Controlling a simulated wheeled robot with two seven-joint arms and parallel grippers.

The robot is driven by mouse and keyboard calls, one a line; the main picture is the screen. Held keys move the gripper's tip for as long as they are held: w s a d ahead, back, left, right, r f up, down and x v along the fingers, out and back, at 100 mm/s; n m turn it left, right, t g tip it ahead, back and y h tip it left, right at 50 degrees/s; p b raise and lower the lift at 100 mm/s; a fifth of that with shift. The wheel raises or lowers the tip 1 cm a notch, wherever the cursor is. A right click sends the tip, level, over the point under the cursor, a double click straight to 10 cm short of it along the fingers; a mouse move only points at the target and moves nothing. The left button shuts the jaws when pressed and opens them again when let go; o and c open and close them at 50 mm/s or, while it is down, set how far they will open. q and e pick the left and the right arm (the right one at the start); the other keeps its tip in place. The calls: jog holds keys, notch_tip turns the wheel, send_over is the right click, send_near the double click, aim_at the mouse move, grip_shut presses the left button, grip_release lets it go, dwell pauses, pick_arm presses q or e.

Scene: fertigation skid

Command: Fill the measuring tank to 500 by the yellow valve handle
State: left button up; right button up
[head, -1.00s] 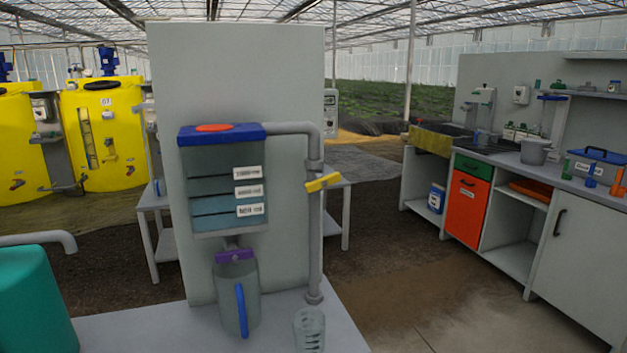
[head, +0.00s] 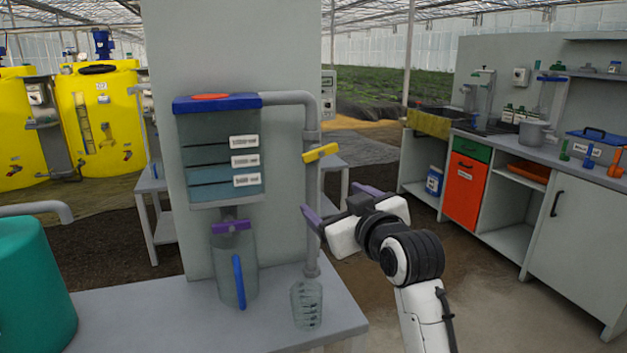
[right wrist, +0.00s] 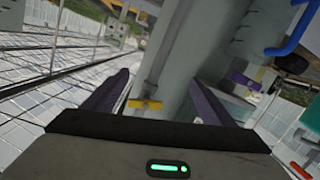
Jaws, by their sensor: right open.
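The measuring tank (head: 221,128) hangs on the grey panel, with a blue lid, dark level lines and white labels. The label figures are too small to read surely, and I cannot tell its liquid level. The yellow valve handle (head: 320,152) sits tilted on the grey pipe right of the tank. My right gripper (head: 331,200) is open and empty, below and right of that handle, apart from it. In the right wrist view the yellow handle (right wrist: 145,104) shows between the purple fingers (right wrist: 155,85). A purple handle (head: 231,227) is under the tank. My left gripper is out of view.
A clear jug (head: 222,270) with a blue handle stands under the tank outlet. A ribbed clear beaker (head: 307,305) stands near the bench's (head: 170,325) right edge. A green tank (head: 35,285) is at left. A grey cabinet (head: 575,225) stands at right.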

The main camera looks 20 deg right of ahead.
jog(key=t, duration=0.2)
send_near(314, 163)
notch_tip(314, 163, up, 4)
jog(key=shift+w+r, duration=0.1)
jog(key=shift+w, duration=0.1)
jog(key=w, duration=1)
jog(key=shift+a, duration=0.15)
